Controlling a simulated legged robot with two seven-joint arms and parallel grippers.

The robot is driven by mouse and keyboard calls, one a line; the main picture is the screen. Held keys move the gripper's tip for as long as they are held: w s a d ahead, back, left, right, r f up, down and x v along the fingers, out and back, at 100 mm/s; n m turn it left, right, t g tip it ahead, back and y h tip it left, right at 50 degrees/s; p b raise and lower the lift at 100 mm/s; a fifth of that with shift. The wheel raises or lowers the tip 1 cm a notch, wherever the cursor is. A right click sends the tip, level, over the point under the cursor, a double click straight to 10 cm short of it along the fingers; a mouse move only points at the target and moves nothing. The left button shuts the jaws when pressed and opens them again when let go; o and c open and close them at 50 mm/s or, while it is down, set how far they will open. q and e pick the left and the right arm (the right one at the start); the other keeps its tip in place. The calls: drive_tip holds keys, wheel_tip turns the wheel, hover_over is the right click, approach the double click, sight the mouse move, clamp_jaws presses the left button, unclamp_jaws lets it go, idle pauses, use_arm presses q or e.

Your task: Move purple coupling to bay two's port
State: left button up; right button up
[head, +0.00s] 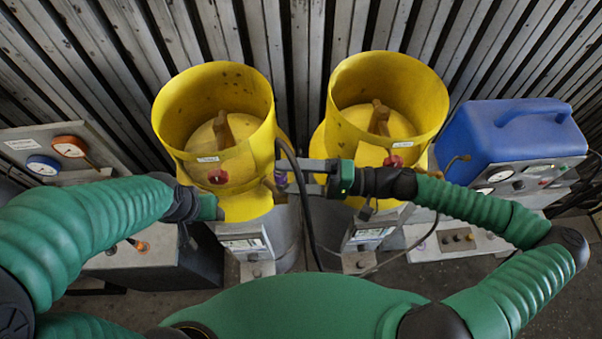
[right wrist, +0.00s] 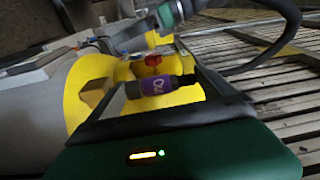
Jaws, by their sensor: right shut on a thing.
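The purple coupling (head: 281,179) is held between the fingers of my right gripper (head: 283,177), beside the right side of the left yellow housing (head: 215,110). In the right wrist view the purple coupling (right wrist: 165,85) lies across between the two fingers, with dark ends and partly readable white lettering. A black hose (head: 303,190) runs by the gripper. The right yellow housing (head: 385,105) stands beside the left one. Bay labels are too small to read, and I cannot make out a port. My left gripper (head: 211,207) is in front of the left housing; its fingers are not clear.
Red knobs (head: 217,177) (head: 393,161) stick out from the housings' fronts. A blue case (head: 515,132) stands on the right over a gauge panel. A gauge panel (head: 60,150) is at the left. A slatted wall (head: 460,45) closes the back.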

use_arm(q)
drive_tip(key=shift+s, duration=0.1)
use_arm(e)
drive_tip(key=shift+s+a+f, duration=0.2)
drive_tip(key=shift+s+a, duration=0.1)
drive_tip(key=shift+s, duration=0.05)
use_arm(q)
drive_tip(key=shift+a, duration=0.1)
use_arm(e)
drive_tip(key=shift+a, duration=0.2)
use_arm(q)
drive_tip(key=shift+a, duration=0.2)
use_arm(e)
drive_tip(key=shift+a, duration=0.3)
use_arm(q)
drive_tip(key=shift+a, duration=0.2)
use_arm(e)
drive_tip(key=shift+w+d, duration=0.1)
drive_tip(key=shift+w, duration=0.05)
use_arm(q)
drive_tip(key=shift+a, duration=0.1)
drive_tip(key=shift+s+a, duration=0.15)
drive_tip(key=shift+a, duration=0.1)
drive_tip(key=shift+f, duration=0.1)
use_arm(e)
drive_tip(key=shift+w+f, duration=0.1)
drive_tip(key=shift+f, duration=0.05)
